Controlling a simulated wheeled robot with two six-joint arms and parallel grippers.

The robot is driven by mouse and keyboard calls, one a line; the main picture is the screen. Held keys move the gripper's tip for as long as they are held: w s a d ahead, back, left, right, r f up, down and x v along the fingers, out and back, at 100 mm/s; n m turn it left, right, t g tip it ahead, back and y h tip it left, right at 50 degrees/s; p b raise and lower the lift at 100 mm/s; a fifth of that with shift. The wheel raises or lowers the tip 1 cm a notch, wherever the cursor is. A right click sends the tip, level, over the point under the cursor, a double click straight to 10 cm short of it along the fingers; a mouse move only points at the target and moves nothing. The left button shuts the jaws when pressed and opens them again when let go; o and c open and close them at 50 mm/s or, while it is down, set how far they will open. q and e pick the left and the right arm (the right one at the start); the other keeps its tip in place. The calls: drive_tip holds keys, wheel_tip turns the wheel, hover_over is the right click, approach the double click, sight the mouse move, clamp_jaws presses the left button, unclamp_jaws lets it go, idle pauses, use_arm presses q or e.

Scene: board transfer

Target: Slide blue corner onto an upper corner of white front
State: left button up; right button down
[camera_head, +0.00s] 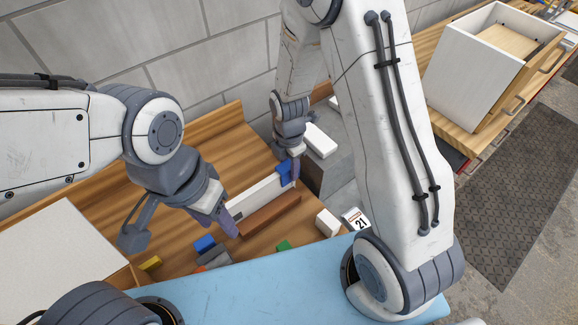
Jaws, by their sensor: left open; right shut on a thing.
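The white front (252,195) is a long white board on the wooden table behind a brown strip. A blue corner (284,173) is at the board's upper right end. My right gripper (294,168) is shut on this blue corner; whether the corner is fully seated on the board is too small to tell. My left gripper (229,222) is open at the board's left end, and its fingers hide part of that end. A second blue corner (205,243) lies on the table to the left of my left gripper.
A brown wooden strip (270,213) lies in front of the white front. Grey (214,260), green (283,246), yellow (151,263) and white (327,222) blocks lie nearby. A grey box (335,168) stands to the right. A white-sided drawer cabinet (468,70) stands at the far right.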

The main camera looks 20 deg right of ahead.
sight(289, 164)
drive_tip(key=shift+f, duration=0.1)
drive_tip(key=shift+c, duration=2)
unclamp_jaws()
wheel_tip(289, 164, up, 10)
drive_tip(key=shift+r+b, duration=0.25)
drive_tip(key=shift+b, duration=0.75)
